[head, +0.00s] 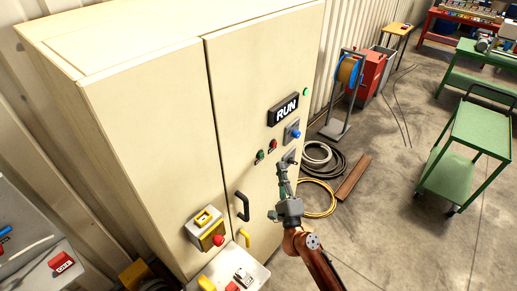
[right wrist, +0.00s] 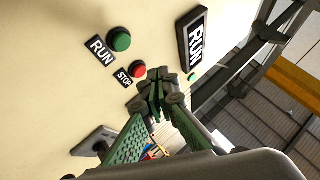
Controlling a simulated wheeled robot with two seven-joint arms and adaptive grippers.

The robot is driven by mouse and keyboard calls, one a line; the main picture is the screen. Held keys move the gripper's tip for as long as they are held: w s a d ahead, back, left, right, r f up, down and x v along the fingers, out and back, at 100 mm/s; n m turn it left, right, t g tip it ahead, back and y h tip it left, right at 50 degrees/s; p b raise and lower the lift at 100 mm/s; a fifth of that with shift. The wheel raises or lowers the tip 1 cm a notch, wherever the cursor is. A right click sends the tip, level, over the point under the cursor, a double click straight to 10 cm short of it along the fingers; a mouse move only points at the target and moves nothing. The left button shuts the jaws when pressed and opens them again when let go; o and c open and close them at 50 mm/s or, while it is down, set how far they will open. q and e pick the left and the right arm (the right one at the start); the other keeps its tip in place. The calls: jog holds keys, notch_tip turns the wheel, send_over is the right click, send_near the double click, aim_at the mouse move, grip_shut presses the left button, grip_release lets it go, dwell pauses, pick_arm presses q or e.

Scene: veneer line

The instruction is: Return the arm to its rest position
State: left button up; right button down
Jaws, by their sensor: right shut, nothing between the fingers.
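My right arm comes in from the bottom right of the head view. Its gripper (head: 284,170) is shut and empty, in front of the right door of a cream cabinet (head: 230,75). The fingertips are close to a grey plate (head: 290,156) below a blue knob (head: 296,135); I cannot tell whether they touch it. In the right wrist view the green-padded fingers (right wrist: 157,92) are closed together, just below the red STOP button (right wrist: 138,69) in the picture. The green RUN button (right wrist: 120,39) is further up. My left gripper is not in view.
A black handle (head: 243,206), a yellow box (head: 205,218) with a red button and a lit green lamp (head: 306,92) are on the cabinet. Coiled hoses (head: 318,195) lie on the floor beside it. A green cart (head: 465,150) stands right; floor between is mostly clear.

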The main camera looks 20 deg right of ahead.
jog(key=shift+f, duration=0.1)
